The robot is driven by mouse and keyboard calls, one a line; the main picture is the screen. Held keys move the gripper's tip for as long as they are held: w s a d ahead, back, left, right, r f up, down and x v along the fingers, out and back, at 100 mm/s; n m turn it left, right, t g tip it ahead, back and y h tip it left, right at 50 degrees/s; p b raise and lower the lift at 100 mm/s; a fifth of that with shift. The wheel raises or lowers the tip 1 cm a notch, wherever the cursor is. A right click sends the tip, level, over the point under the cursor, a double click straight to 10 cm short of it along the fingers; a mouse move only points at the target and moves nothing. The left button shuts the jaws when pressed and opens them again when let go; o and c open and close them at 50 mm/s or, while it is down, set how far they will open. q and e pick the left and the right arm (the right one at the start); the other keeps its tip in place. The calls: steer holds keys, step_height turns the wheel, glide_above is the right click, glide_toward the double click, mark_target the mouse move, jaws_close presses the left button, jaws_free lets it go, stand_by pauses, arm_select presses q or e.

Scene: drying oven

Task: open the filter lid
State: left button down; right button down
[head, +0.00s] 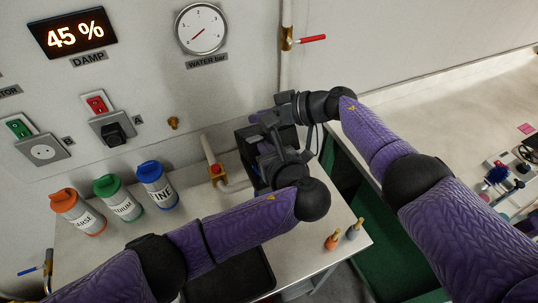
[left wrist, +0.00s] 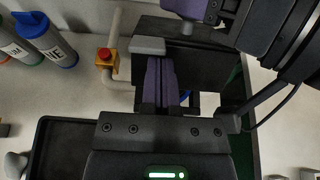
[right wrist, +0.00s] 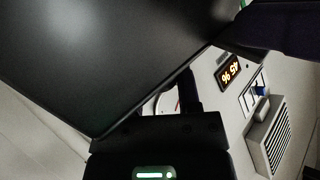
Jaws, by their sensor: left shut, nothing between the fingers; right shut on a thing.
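The filter lid is a dark panel (right wrist: 110,55) that fills the upper left of the right wrist view. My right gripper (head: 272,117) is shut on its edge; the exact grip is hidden. The black filter box (head: 246,146) stands on the bench in the head view, mostly behind my grippers. It also shows in the left wrist view (left wrist: 120,0) only partly, with a grey block (left wrist: 148,46) near its left side. My left gripper (left wrist: 160,62) is shut and empty, its fingertips close to that block. I cannot tell whether they touch it.
An orange bottle (head: 78,212), a green bottle (head: 118,198) and a blue bottle (head: 157,185) stand left of the box. A pipe with a red button (head: 215,170) runs beside it. A black tray (head: 235,277) lies in front.

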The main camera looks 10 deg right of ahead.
steer(key=shift+f, duration=0.15)
arm_select(q)
steer(key=shift+w+a+r, duration=0.15)
steer(key=shift+w+r, duration=0.25)
steer(key=shift+r, duration=0.05)
steer(key=shift+w+a+r, duration=0.15)
steer(key=shift+w+r, duration=0.05)
steer(key=shift+w, duration=0.25)
arm_select(e)
steer(key=shift+w+f, duration=0.1)
steer(key=shift+f, duration=0.05)
steer(key=shift+c, duration=1.6)
jaws_free()
